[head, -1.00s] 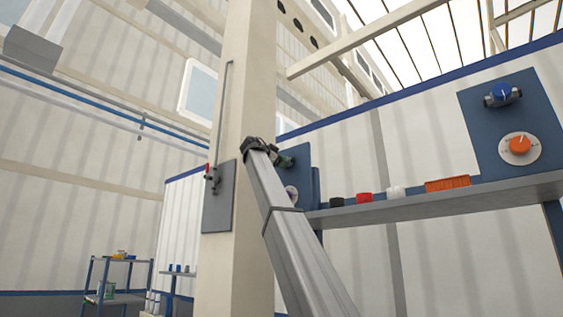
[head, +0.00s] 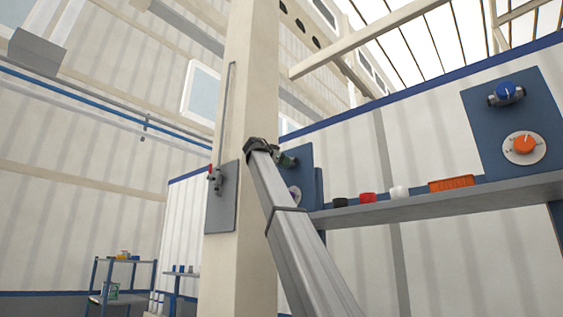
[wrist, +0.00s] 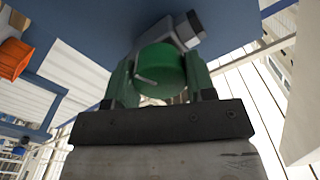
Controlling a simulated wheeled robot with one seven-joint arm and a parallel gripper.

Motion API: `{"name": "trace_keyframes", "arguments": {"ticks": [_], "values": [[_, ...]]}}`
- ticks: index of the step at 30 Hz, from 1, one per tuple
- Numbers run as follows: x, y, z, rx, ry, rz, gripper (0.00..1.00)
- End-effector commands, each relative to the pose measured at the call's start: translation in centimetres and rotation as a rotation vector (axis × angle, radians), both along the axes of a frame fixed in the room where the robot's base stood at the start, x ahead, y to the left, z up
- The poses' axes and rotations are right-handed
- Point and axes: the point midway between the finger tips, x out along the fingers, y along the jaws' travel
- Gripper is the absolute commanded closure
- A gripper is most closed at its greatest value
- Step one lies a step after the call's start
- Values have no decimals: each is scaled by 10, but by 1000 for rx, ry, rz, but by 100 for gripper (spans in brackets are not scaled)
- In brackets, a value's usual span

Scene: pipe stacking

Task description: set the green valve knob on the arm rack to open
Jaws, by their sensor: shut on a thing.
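The green valve knob (wrist: 160,72) is round, with a pale line on its face. It sits on a grey valve body (wrist: 182,32) against a blue panel (wrist: 90,35). My gripper (wrist: 160,88) is shut on the knob, with a finger at either side of it. In the head view the knob (head: 287,160) is small and partly covered by the end of my arm. The blue panel (head: 306,160) stands at the left end of a grey shelf, and a pale dial (head: 294,192) below the knob is partly hidden.
The grey shelf (head: 430,202) holds black, red and white pieces and an orange bin (head: 452,183). Another blue panel (head: 530,110) carries a blue knob (head: 506,90) and an orange dial (head: 524,144). A beige column (head: 245,90) with a red-handled valve (head: 213,175) stands close left of my arm.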

Motion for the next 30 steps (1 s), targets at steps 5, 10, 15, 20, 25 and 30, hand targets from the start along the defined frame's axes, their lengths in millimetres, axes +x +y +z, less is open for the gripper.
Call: {"name": "trace_keyframes", "arguments": {"ticks": [5,10,15,20,25,30], "values": [[0,0,0,-132,105,0,74],[0,0,0,-259,204,-1,74],[0,0,0,-386,303,-1,74],[0,0,0,-507,397,-1,74],[0,0,-1,-633,495,-1,74],[0,0,-1,-753,589,-1,74]]}}
